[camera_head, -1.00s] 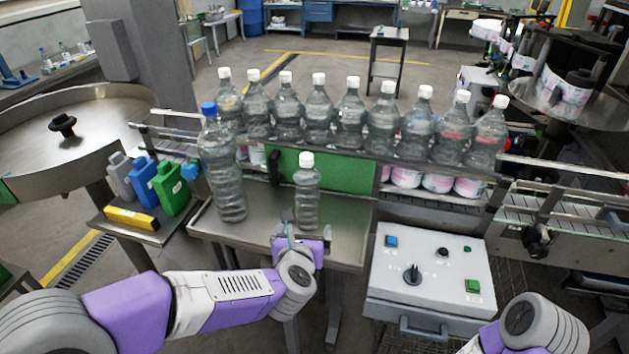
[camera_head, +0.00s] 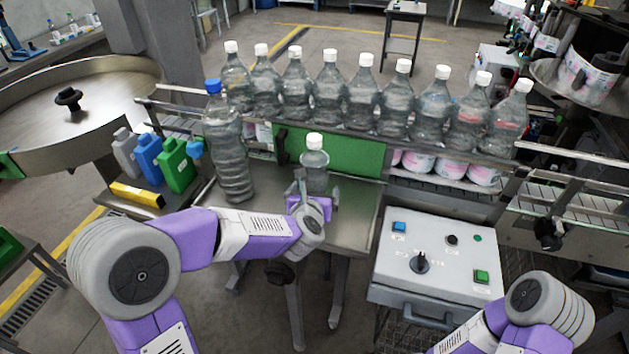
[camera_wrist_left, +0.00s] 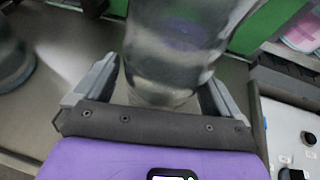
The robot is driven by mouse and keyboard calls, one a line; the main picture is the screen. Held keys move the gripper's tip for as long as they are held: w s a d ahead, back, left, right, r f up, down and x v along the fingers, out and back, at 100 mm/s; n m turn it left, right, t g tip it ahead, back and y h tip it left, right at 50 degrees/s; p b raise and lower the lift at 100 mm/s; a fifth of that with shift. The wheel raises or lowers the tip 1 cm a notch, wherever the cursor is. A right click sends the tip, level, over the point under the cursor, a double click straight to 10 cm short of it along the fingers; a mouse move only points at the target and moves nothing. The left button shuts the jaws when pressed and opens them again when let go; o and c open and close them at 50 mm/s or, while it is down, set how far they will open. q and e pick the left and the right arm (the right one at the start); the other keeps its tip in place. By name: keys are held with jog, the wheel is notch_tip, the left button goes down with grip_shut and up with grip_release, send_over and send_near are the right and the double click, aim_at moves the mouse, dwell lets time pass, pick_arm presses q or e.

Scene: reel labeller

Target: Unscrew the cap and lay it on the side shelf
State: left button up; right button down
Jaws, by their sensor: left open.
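A small clear bottle with a white cap (camera_head: 314,140) stands upright on the steel table (camera_head: 352,215) in front of the green panel. My left gripper (camera_head: 318,190) is low at this bottle, its fingers on either side. In the left wrist view the open fingers (camera_wrist_left: 160,90) flank the clear bottle body (camera_wrist_left: 175,50), with some room at the sides. A taller clear bottle with a blue cap (camera_head: 213,86) stands to the left on the same table. The side shelf (camera_head: 150,203) is at the table's left. My right gripper is out of view; only its arm shows.
Several white-capped bottles (camera_head: 362,100) line the conveyor behind. Grey, blue and green jugs (camera_head: 176,165) and a yellow block (camera_head: 136,194) occupy the side shelf. A control box (camera_head: 440,250) with buttons stands at right. A round steel turntable (camera_head: 100,85) is at left.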

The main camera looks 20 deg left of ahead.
aim_at(314, 160)
pick_arm(q)
jog(key=c, duration=1.5)
notch_tip(314, 160, up, 10)
jog(key=p, duration=0.3)
jog(key=shift+r, duration=0.1)
